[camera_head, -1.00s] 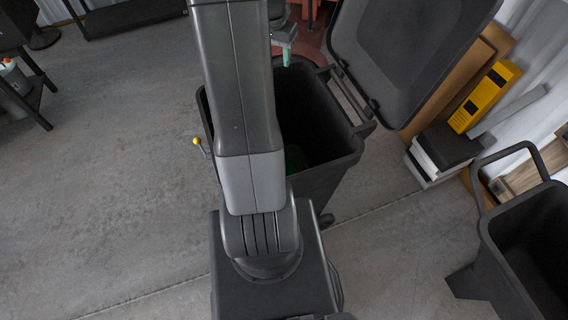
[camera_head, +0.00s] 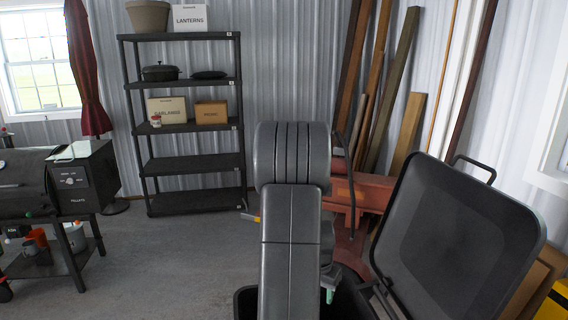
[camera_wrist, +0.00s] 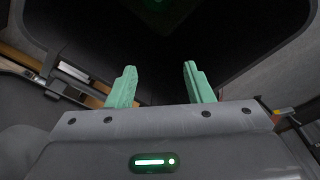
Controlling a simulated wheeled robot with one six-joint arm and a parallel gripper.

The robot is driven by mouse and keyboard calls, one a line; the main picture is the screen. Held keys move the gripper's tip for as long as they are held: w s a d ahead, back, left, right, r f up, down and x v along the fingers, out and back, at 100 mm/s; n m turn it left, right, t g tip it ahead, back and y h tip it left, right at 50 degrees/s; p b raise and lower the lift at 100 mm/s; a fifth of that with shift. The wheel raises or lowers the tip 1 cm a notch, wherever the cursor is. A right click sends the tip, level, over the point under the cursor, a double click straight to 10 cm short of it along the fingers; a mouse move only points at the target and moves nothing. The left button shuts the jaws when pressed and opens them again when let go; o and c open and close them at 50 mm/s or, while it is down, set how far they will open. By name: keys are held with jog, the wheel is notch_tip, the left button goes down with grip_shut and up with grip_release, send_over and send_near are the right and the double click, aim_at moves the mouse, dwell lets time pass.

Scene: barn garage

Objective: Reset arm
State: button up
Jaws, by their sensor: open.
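My gripper (camera_wrist: 160,78) shows in the wrist view with its two green fingers apart and nothing between them. In the head view, a green fingertip shows low beside my dark grey arm, over the black bin (camera_head: 243,302). The bin's lid (camera_head: 440,240) stands open to the right. The wrist view looks into a dark space, apparently the bin's inside, with a faint green patch at the top edge. My arm hides much of the bin in the head view.
A black shelf rack (camera_head: 195,165) stands at the back wall. A black grill (camera_head: 85,178) is at left. Timber planks (camera_head: 408,130) lean at the back right, near a red machine (camera_head: 365,190). The floor (camera_head: 165,255) is open at left centre.

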jog(key=f, duration=0.1)
jog(key=f+p, duration=0.1)
jog(key=f, duration=0.2)
jog(key=shift+w+d+f+p, duration=0.2)
jog(key=shift+w+f+p, duration=0.1)
jog(key=shift+w+f, duration=0.05)
jog(key=shift+f, duration=0.1)
